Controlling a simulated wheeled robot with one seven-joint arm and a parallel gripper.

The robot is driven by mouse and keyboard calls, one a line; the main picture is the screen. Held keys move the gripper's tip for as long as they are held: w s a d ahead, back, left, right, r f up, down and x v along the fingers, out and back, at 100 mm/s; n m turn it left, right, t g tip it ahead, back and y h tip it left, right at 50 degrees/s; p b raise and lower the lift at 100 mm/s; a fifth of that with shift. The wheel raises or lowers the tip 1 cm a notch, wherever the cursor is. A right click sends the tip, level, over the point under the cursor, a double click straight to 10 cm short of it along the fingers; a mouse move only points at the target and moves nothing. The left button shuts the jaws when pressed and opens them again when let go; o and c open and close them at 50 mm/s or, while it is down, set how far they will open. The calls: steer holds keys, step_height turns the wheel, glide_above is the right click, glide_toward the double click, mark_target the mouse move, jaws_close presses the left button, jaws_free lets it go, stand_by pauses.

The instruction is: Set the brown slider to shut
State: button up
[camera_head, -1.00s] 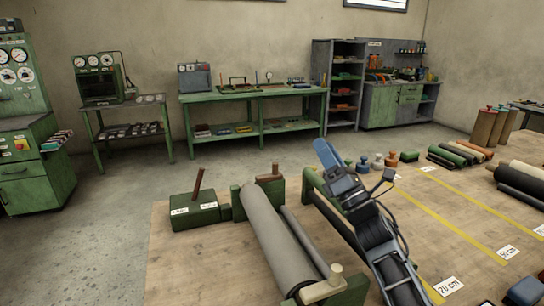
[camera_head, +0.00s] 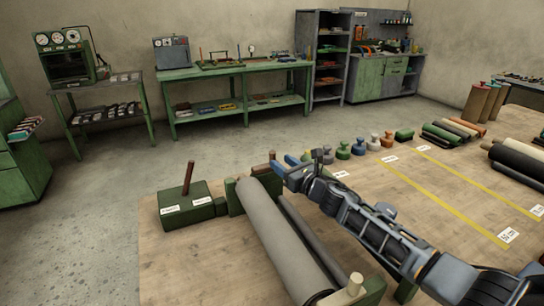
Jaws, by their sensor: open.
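A brown upright stick, which looks like the slider (camera_head: 187,178), stands on a green box (camera_head: 178,217) at the left edge of the table. It leans slightly right. Two white labels (camera_head: 186,205) on the box front are too small to read. My gripper (camera_head: 293,160), with blue fingers, is open to the right of the box, apart from the stick. It is by the far end of a grey roll, close to a smaller brown post (camera_head: 272,160) there. Whether it touches that post cannot be told.
The grey roll (camera_head: 280,235) lies in a green stand between the box and my arm. Several coloured knobbed weights (camera_head: 359,147) stand behind my gripper. Rolls (camera_head: 450,130) and yellow tape lines are at right. The table left of the box's front is clear.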

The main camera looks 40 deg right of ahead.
mark_target(275, 158)
steer(key=shift+w+d, duration=0.2)
steer(key=shift+w, duration=2.65)
steer(key=shift+c, duration=0.2)
jaws_close()
